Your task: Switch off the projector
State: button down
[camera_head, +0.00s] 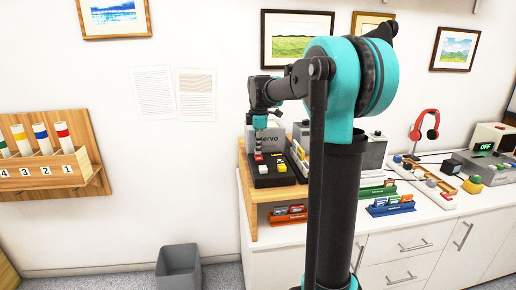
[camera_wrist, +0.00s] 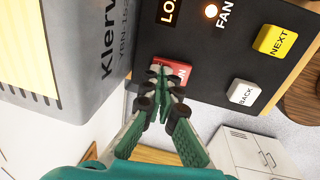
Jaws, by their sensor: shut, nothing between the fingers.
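The projector appears to be the grey box (camera_head: 297,134) marked "Klervo", on a wooden stand; its lettered side (camera_wrist: 95,25) fills the upper left of the wrist view. Beside it lies a black control panel (camera_wrist: 225,60) with a red button (camera_wrist: 184,72), a yellow NEXT button (camera_wrist: 273,40) and a white BACK button (camera_wrist: 243,93). A lamp (camera_wrist: 210,11) by the word FAN glows. My gripper (camera_wrist: 160,75) is shut and empty, its tips over the red button, hiding part of its lettering. I cannot tell whether they touch. The gripper (camera_head: 260,128) also shows above the panel in the head view.
The stand (camera_head: 247,195) is at the left end of the white counter (camera_head: 300,238). Card holders (camera_head: 391,205), red headphones (camera_head: 425,125) and a box with an OFF display (camera_head: 486,147) are to the right. A grey bin (camera_head: 178,268) stands on the floor.

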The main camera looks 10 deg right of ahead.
jog(key=shift+w+f+g, duration=0.25)
jog(key=shift+f+g, duration=0.1)
jog(key=shift+g, duration=0.15)
jog(key=shift+s, duration=0.2)
jog(key=shift+s+r, duration=0.2)
jog(key=shift+s, duration=0.4)
jog(key=shift+r, duration=0.35)
notch_tip(320, 180, up, 13)
jog(key=w, duration=0.2)
